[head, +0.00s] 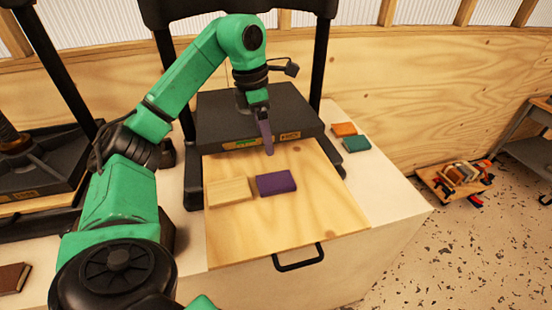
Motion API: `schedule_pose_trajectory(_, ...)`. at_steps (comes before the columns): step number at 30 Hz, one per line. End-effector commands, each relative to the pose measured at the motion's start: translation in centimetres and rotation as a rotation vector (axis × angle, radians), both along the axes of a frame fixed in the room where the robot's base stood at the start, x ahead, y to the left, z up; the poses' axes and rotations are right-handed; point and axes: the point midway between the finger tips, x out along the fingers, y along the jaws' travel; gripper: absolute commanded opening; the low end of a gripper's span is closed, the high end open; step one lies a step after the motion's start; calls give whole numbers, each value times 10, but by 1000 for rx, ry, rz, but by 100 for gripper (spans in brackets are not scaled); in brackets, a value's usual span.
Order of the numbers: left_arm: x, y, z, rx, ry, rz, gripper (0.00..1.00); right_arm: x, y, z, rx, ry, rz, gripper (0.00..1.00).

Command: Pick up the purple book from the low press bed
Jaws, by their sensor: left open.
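The purple book (276,183) lies flat on the light wooden press bed (300,220), which juts out from under the dark press. A pale wooden block (229,191) lies close to its left. My left gripper (268,150) points down above the bed, behind the book and near the front edge of the press. It is open and looks empty; seen edge-on, its fingers overlap in this view. It appears apart from the book. My right gripper is not in view.
The dark press (245,120) with black uprights stands behind the bed. An orange book (344,129) and a teal book (356,144) lie to its right. A black handle (298,258) is on the bed's front. Another press (35,165) stands at the left.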

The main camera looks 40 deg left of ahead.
Motion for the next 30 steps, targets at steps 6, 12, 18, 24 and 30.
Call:
schedule_pose_trajectory(6, 3, -5, -44, -2, 4, -4, 100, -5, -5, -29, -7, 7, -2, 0)
schedule_pose_trajectory(12, 8, -9, -83, 0, 5, -1, 100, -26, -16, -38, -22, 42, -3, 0)
schedule_pose_trajectory(18, 11, -13, -107, 0, 5, -1, 100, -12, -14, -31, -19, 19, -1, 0)
schedule_pose_trajectory(24, 15, -17, -140, 0, 1, -1, 100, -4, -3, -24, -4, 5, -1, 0)
schedule_pose_trajectory(30, 16, -17, -144, 0, -1, -1, 100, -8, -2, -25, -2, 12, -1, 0)
